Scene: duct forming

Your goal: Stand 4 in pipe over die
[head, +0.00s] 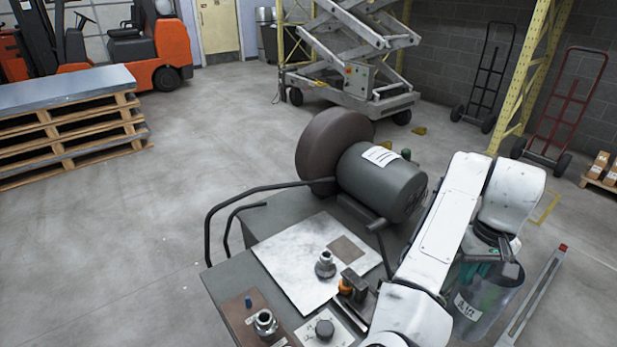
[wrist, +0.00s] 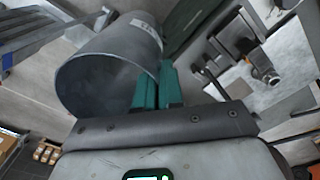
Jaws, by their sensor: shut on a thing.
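The pipe is a grey sheet-metal cylinder with a white label. It hangs at the lower right in the head view (head: 497,303). In the wrist view the pipe (wrist: 110,62) shows its open end toward the camera. My gripper (head: 482,268) has teal fingers, also seen in the wrist view (wrist: 157,85), shut on the pipe's wall near the rim. Two metal fittings stand on the bench: one on the pale plate (head: 325,265), one on a brown board (head: 265,323). I cannot tell which is the die. The pipe is to the right of both, apart from them.
A long metal bar (head: 535,297) is right of the pipe. Open floor lies left of the bench.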

